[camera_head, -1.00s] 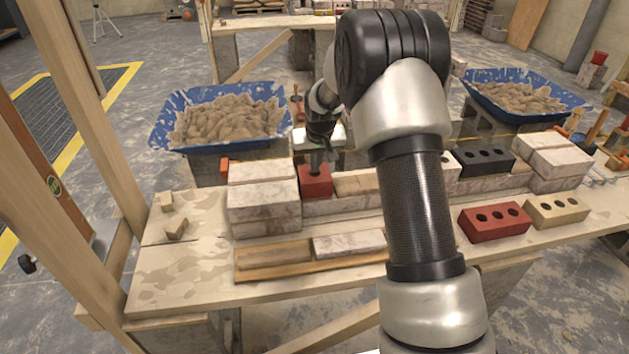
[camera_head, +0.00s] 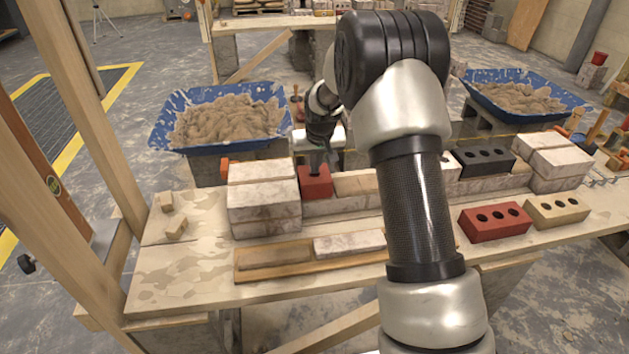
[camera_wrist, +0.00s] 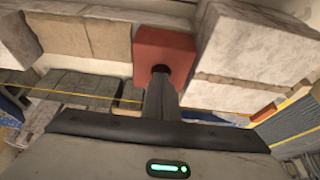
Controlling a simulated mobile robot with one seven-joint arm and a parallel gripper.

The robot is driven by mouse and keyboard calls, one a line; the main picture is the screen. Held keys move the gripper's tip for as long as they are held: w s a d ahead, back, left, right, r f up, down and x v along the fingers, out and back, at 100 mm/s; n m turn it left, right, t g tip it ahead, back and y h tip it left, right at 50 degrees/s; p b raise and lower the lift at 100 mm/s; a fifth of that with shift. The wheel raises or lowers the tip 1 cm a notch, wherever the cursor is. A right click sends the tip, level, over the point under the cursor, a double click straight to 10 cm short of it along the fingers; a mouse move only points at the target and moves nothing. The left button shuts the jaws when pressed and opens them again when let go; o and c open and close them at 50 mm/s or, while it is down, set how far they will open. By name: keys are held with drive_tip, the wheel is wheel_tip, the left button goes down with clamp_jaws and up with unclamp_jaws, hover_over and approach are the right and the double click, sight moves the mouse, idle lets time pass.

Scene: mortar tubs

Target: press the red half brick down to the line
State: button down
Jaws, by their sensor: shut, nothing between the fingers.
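The red half brick (camera_head: 315,182) sits in the low wall on the bench, between the pale brick stack at the left and a row of pale bricks at the right. In the wrist view the red half brick (camera_wrist: 165,50) shows a dark round hole in its face. My gripper (camera_wrist: 160,85) is shut and empty, with its fingertips at the half brick by that hole; I cannot tell whether they touch. In the head view my gripper (camera_head: 316,160) comes down on the half brick from above. A yellow line (camera_wrist: 75,92) runs along the wall in the wrist view.
The pale stack (camera_head: 262,200) stands close at the left of the half brick. A red holed brick (camera_head: 494,222), a cream brick (camera_head: 556,209) and a dark brick (camera_head: 483,161) lie at the right. Blue mortar tubs (camera_head: 165,130) stand behind. The bench's front left is mostly clear.

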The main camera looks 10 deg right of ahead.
drive_tip(key=shift+s+f, duration=0.1)
drive_tip(key=shift+f, duration=0.2)
idle(0.4)
drive_tip(key=shift+r, duration=0.1)
drive_tip(key=shift+r+p, duration=1.5)
drive_tip(key=shift+r, duration=1)
